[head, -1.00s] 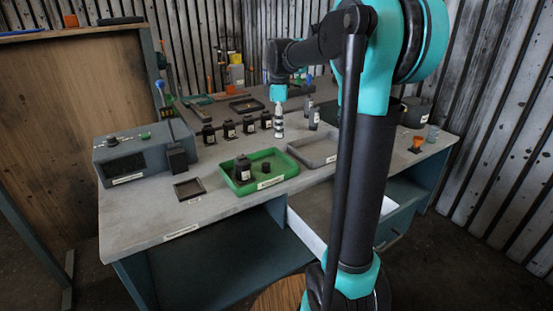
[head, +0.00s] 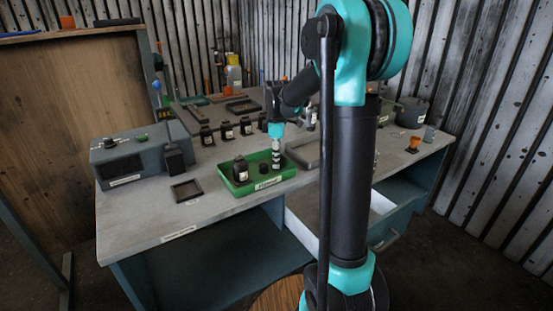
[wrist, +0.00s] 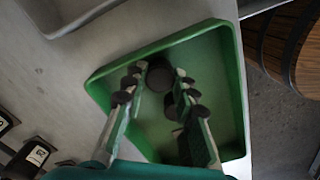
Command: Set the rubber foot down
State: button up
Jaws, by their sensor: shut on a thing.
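My gripper (head: 276,165) points down over the right part of the green tray (head: 231,190). In the wrist view, its fingertips (wrist: 158,76) are closed on a dark round piece, the rubber foot (wrist: 160,76). The foot is inside the outline of the green tray (wrist: 236,70); I cannot tell whether it touches the tray floor. A small black cylinder (head: 264,168) and a black labelled housing (head: 240,170) stand in the tray, left of my gripper. In the wrist view the fingers partly hide the tray floor.
A row of black labelled parts (head: 226,131) stands behind the tray. A grey tray (head: 303,153) lies to the right, partly behind my arm. A small dark tray (head: 186,190) and a grey control box (head: 133,162) are to the left. Bare bench lies between the small tray and green tray.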

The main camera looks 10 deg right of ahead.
jog(key=shift+f, duration=0.1)
jog(key=o, duration=0.7)
notch_tip(320, 180, up, 12)
jog(key=shift+r, duration=0.15)
